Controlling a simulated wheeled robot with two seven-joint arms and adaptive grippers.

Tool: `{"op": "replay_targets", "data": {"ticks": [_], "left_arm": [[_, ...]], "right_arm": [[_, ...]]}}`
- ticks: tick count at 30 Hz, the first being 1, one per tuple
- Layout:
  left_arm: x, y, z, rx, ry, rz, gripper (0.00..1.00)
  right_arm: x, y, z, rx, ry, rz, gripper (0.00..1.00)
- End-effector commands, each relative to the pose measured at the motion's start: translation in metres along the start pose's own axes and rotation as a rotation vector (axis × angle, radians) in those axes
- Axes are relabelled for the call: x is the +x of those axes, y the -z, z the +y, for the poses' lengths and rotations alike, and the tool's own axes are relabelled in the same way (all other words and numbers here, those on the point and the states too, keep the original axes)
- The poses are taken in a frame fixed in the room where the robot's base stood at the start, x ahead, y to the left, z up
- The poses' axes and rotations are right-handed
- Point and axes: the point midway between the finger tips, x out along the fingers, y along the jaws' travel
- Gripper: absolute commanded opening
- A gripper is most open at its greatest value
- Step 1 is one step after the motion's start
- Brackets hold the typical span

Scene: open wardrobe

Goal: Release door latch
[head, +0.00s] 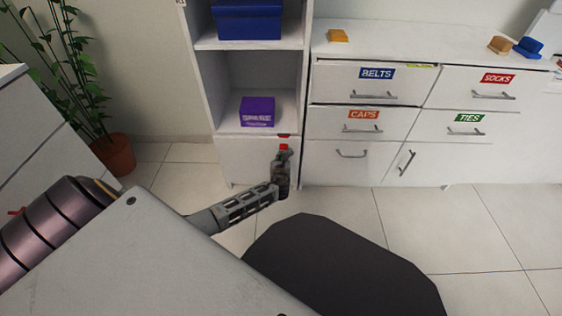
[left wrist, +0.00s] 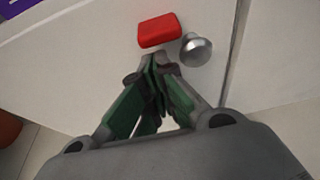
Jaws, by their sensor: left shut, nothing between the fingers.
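A red latch (left wrist: 159,30) sits on the white door (left wrist: 90,65) in the left wrist view, with a round silver knob (left wrist: 196,48) to its right. In the head view the door (head: 240,162) is the low front of the narrow shelf unit, and a bit of red (head: 283,136) shows at its top right. My left gripper (left wrist: 158,60) is shut and empty. Its tips are just below the latch and the knob in the picture; I cannot tell whether they touch either. In the head view the left gripper (head: 283,152) covers the door's right part. My right gripper is not in view.
A white dresser (head: 350,152) with labelled drawers stands close on the right. A potted plant (head: 112,152) stands at the left. The tiled floor (head: 480,228) at right is clear.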

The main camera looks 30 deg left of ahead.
Motion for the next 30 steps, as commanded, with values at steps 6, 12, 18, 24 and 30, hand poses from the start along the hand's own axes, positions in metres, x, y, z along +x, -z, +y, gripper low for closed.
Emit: {"op": "replay_targets", "data": {"ticks": [6, 12, 18, 24, 30], "left_arm": [[-0.0023, -0.0059, -0.0001, 0.000, 0.000, 0.000, 0.00], [-0.0025, -0.0064, -0.0001, 0.000, 0.000, 0.000, 0.00], [-0.0025, -0.0064, -0.0001, 0.001, 0.001, 0.001, 0.00], [-0.0029, -0.0070, -0.0002, 0.001, 0.001, 0.005, 0.00], [-0.0043, -0.0081, -0.0001, 0.001, 0.000, 0.018, 0.00]], "right_arm": [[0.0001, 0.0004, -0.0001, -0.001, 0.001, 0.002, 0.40], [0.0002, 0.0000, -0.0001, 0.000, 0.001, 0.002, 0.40], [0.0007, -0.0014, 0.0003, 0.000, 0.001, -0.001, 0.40], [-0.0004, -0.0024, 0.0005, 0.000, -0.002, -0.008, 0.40], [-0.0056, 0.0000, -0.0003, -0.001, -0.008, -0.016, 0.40]]}}
